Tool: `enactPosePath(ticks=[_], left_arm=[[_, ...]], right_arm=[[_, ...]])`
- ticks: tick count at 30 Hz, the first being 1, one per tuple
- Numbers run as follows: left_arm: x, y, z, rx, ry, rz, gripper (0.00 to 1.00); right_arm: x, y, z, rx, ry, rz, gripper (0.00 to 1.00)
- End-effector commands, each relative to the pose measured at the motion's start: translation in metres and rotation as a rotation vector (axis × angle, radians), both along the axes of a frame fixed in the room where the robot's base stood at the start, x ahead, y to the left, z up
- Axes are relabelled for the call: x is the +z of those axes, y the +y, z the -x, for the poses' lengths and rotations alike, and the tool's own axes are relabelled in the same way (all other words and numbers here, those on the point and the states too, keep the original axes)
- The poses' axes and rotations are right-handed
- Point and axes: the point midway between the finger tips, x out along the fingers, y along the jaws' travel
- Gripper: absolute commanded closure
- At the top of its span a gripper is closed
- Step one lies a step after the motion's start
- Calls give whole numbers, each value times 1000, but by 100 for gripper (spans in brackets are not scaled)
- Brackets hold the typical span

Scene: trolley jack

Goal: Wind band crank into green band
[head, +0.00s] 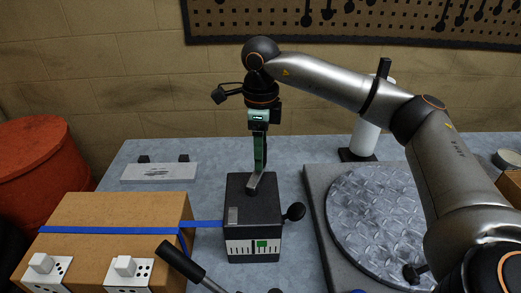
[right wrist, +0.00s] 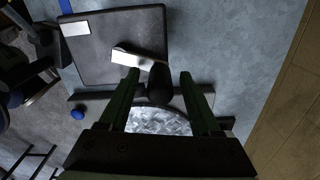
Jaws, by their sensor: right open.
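A black box (head: 253,204), the band tensioner, stands mid-table. Its front has a white scale (head: 240,248) with dark ticks and a green band (head: 263,246); I cannot make out a pointer. A silver crank arm (head: 255,181) lies on top; in the right wrist view the crank arm (right wrist: 130,57) ends in a dark knob (right wrist: 159,83). My right gripper (head: 259,170) points down over the crank. In the right wrist view its fingers (right wrist: 159,77) are open, one on each side of the knob; contact cannot be told. My left gripper is not in view.
A blue band (head: 110,230) runs from a cardboard box (head: 90,215) to the black box. A black ball knob (head: 293,212) sticks out on its right. A black-gripped lever (head: 182,262) rises in front. A round metal plate (head: 385,225) lies right; a white bottle (head: 366,135) stands behind.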

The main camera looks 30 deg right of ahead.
Motion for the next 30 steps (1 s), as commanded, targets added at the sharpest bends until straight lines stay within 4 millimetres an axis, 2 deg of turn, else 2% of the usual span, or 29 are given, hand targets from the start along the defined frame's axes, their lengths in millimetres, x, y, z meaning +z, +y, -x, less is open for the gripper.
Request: enactPosePath(ticks=[5,22,30], left_arm=[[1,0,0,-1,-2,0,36],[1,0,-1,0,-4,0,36],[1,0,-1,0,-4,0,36]], right_arm=[[0,0,0,0,0,0,36],[1,0,0,0,-1,-1,100],[1,0,0,0,-1,-1,100]])
